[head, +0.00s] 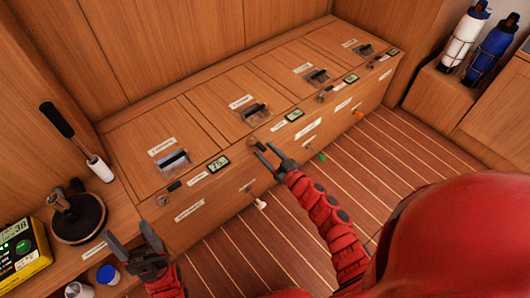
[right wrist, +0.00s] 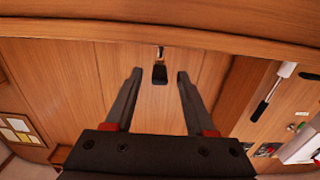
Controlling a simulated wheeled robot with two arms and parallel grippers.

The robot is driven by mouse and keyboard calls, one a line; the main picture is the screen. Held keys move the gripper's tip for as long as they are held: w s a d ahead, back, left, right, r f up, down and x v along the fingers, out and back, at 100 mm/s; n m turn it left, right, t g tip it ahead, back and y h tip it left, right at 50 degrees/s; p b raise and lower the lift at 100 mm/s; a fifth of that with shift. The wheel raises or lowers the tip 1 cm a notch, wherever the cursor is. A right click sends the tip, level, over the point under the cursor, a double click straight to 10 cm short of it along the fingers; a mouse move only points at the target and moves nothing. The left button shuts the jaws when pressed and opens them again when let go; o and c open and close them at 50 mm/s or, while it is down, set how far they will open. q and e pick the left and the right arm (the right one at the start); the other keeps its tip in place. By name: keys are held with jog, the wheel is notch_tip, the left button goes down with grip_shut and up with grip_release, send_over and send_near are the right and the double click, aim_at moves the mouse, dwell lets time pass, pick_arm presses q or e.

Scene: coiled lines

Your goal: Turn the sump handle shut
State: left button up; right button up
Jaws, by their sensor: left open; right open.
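The wooden bench (head: 215,205) has several lids with labels and dark latches. Small handles stick out low on its front: a white one (head: 260,204), a green one (head: 320,156) and an orange one (head: 358,115). The labels are too small to read, so I cannot tell which is the sump handle. My right gripper (head: 270,158) is open and empty in front of the bench. In the right wrist view a small black handle on a metal stem (right wrist: 160,74) shows between and beyond its fingers, apart from them. My left gripper (head: 127,243) is open and empty at the lower left.
A black-and-white lever (head: 75,141) and a dark round base (head: 77,217) stand at the left, beside a yellow meter (head: 22,250) and a blue-capped jar (head: 108,275). White (head: 463,38) and blue (head: 490,52) bottles stand at the upper right. The striped floor (head: 405,165) is clear.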

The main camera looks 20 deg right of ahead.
jog(key=shift+w+a, duration=0.1)
jog(key=shift+w, duration=0.25)
grip_shut()
dwell(1.2)
